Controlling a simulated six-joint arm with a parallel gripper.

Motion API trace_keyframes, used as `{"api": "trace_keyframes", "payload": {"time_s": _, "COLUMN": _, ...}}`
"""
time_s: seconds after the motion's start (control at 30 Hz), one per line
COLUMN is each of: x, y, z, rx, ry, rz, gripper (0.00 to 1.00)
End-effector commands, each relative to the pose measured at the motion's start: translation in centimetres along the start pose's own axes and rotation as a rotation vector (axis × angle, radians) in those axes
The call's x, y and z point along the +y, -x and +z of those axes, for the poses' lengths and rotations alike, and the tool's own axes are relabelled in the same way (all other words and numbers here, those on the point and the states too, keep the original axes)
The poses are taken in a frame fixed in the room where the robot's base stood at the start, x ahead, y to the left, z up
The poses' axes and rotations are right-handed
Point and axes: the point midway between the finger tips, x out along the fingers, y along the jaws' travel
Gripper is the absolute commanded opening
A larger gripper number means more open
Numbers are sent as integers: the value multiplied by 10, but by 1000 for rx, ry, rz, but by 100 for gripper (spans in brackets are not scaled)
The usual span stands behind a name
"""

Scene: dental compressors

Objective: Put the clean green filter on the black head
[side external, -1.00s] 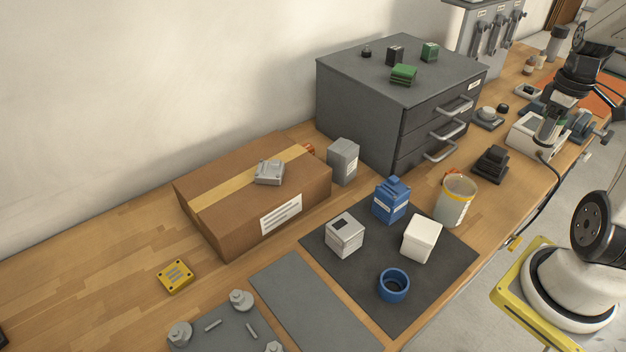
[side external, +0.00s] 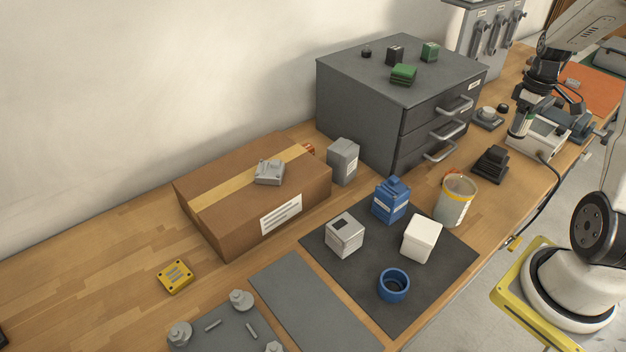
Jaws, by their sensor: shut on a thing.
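My gripper (side external: 522,118) is at the right, in front of a pale boxy device. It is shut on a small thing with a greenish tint. Its shape is too small and too hidden by the fingers to make out, so I cannot tell whether it is the clean green filter. A black stepped block (side external: 491,162), perhaps the black head, stands on the bench to the lower left of my gripper. A ribbed green block (side external: 403,75) and a smaller green block (side external: 430,52) sit on the grey cabinet beside a black block (side external: 395,56).
The grey drawer cabinet (side external: 360,115) stands left of my gripper, its handles sticking out. A clear yellow-rimmed jar (side external: 456,200) stands near the black stepped block. A dark mat (side external: 330,250) holds blue, white and grey parts. A cardboard box (side external: 225,220) is farther left.

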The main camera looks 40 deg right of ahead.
Motion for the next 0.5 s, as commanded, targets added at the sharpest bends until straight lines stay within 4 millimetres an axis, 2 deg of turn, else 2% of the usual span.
{"api": "trace_keyframes", "payload": {"time_s": 0.3, "x": 18, "y": -32, "z": -19, "rx": -1, "ry": 1, "rz": -1, "gripper": 4}}
{"api": "trace_keyframes", "payload": {"time_s": 0.5, "x": 23, "y": -40, "z": -24, "rx": 1, "ry": 1, "rz": 1, "gripper": 4}}
